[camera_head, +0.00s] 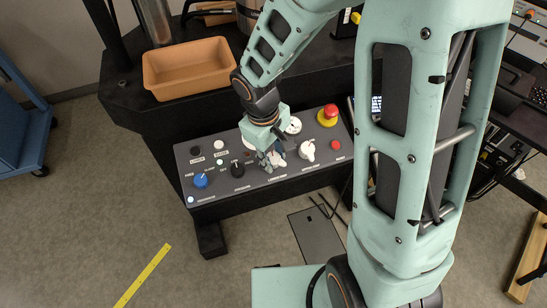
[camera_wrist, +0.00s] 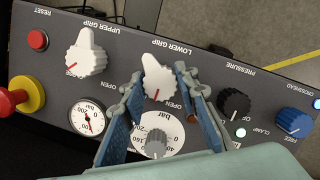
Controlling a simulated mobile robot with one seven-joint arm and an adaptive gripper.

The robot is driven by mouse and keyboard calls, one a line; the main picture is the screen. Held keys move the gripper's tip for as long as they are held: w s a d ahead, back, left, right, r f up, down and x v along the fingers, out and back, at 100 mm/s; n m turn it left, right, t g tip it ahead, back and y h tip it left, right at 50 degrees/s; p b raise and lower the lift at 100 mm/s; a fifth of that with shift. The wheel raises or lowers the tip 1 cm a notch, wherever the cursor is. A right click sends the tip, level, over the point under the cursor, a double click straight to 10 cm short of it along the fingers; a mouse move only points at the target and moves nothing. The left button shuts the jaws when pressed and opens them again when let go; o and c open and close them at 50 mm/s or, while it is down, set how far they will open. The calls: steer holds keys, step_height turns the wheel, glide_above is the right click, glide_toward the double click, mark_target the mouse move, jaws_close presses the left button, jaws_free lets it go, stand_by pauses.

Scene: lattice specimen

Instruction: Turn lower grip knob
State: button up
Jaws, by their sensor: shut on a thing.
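The lower grip knob (camera_wrist: 157,78) is white with a red pointer line, below the upside-down "LOWER GRIP" label in the wrist view. Its red line points nearly straight down in that picture, near an "OPEN" label. My gripper (camera_wrist: 160,80) has one blue-padded finger on each side of the knob and is shut on it. In the head view my gripper (camera_head: 272,158) reaches down onto the panel and mostly hides this knob.
The sloped grey panel (camera_wrist: 240,70) also carries the white upper grip knob (camera_wrist: 87,55), black pressure knob (camera_wrist: 234,104), blue crosshead knob (camera_wrist: 295,122), red reset button (camera_wrist: 38,40), red-and-yellow emergency stop (camera_head: 328,115) and gauges. An orange tray (camera_head: 188,85) stands behind the panel.

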steer(key=n+t+b, duration=0.1)
steer(key=n, duration=0.3)
steer(key=shift+n+h, duration=0.3)
steer(key=n+t+b, duration=0.1)
steer(key=n, duration=0.3)
steer(key=shift+n, duration=0.3)
steer(key=o, duration=1.1)
steer(key=shift+o, duration=0.2)
steer(key=shift+r, duration=0.1)
steer(key=v, duration=0.7)
steer(key=shift+s+r, duration=0.15)
steer(key=shift+a, duration=0.15)
